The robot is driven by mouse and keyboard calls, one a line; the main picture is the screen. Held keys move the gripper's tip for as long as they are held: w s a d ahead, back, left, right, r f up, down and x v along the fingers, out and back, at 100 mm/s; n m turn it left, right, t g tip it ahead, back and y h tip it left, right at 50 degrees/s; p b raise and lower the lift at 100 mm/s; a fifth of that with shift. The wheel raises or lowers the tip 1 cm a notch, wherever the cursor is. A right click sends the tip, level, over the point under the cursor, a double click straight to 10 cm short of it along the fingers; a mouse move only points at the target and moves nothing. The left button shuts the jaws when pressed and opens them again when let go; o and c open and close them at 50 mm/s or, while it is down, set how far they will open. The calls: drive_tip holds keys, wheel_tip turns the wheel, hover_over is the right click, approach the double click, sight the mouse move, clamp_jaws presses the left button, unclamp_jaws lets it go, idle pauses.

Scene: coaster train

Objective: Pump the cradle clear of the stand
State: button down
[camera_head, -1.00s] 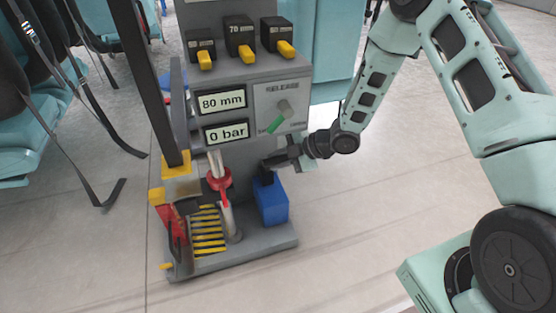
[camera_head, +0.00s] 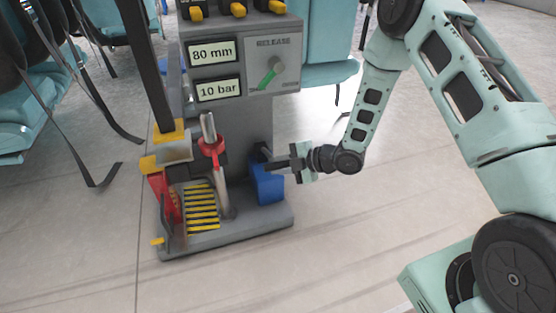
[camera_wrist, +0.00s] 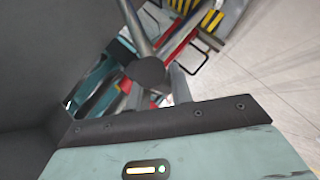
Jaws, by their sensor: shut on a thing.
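The grey machine (camera_head: 245,120) has displays reading 80 mm (camera_head: 211,53) and 10 bar (camera_head: 218,90). The blue pump block (camera_head: 266,186) stands at the right of its base. My gripper (camera_head: 272,165) is shut on the black pump handle (camera_head: 263,150), low against the block; the fingers hide part of the handle. A red-collared grey rod (camera_head: 213,146) stands left of the pump. What looks like the cradle (camera_head: 174,149), grey with yellow edges, sits at the left above the red stand (camera_head: 166,200). I cannot tell whether they touch.
Yellow-striped slats (camera_head: 202,207) lie on the base. A dark post rises at left. Teal seats with hanging straps (camera_head: 105,170) are at far left. Floor to the right is clear.

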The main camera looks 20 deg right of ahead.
drive_tip(key=shift+s+f, duration=0.2)
drive_tip(key=shift+f, duration=0.25)
drive_tip(key=shift+d, duration=0.1)
drive_tip(key=c, duration=1.3)
unclamp_jaws()
drive_tip(key=shift+o, duration=0.2)
drive_tip(key=shift+w+r, duration=0.1)
drive_tip(key=shift+r, duration=0.1)
drive_tip(key=p+v, duration=0.6)
drive_tip(key=v, duration=1.1)
drive_tip(key=shift+p, duration=0.4)
